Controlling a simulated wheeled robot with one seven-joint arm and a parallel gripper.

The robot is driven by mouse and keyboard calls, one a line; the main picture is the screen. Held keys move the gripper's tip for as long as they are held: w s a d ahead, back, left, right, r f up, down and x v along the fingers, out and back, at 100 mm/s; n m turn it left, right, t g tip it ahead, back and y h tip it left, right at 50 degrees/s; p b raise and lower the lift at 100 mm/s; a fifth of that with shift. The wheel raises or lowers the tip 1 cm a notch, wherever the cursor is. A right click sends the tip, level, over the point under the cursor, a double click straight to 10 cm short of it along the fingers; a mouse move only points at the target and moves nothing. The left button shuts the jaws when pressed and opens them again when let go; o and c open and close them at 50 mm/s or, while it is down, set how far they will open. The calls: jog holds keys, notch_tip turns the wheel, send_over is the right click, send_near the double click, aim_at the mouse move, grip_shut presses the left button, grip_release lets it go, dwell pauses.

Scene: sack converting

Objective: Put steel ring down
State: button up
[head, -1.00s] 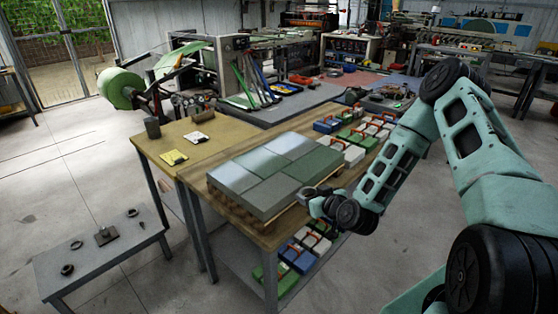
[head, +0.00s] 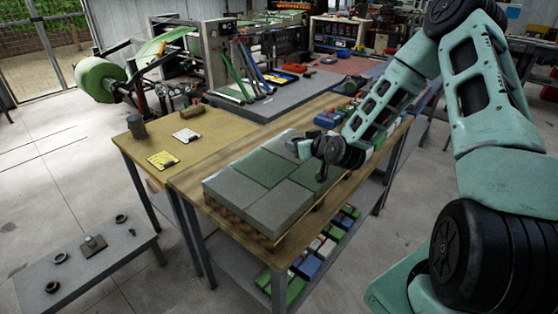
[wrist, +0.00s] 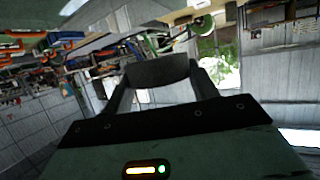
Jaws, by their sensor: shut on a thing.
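My gripper (head: 304,149) is over the far right part of the slab stack in the head view. In the wrist view its two fingers (wrist: 160,88) are shut on a dark, wide piece, taken as the steel ring (wrist: 160,68), seen side-on. The ring's opening does not show, and in the head view it is too small to make out. Other dark rings lie on the low grey table (head: 130,262) at lower left: one at the back (head: 121,219), two at the left (head: 60,258). A plate with a short post (head: 93,243) stands among them.
A pallet of grey-green slabs (head: 255,185) fills much of the wooden bench (head: 190,181). A yellowish table (head: 140,150) beside it holds a dark cylinder (head: 136,127) and notes. Boxes sit on the shelf below. Open floor lies between the low table and the bench.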

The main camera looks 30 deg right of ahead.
aim_at(299, 175)
jog(key=shift+w+f+p, duration=0.1)
jog(key=shift+f+p, duration=1.45)
jog(key=shift+f, duration=3.4)
jog(key=shift+f, duration=0.1)
jog(key=o, duration=1.2)
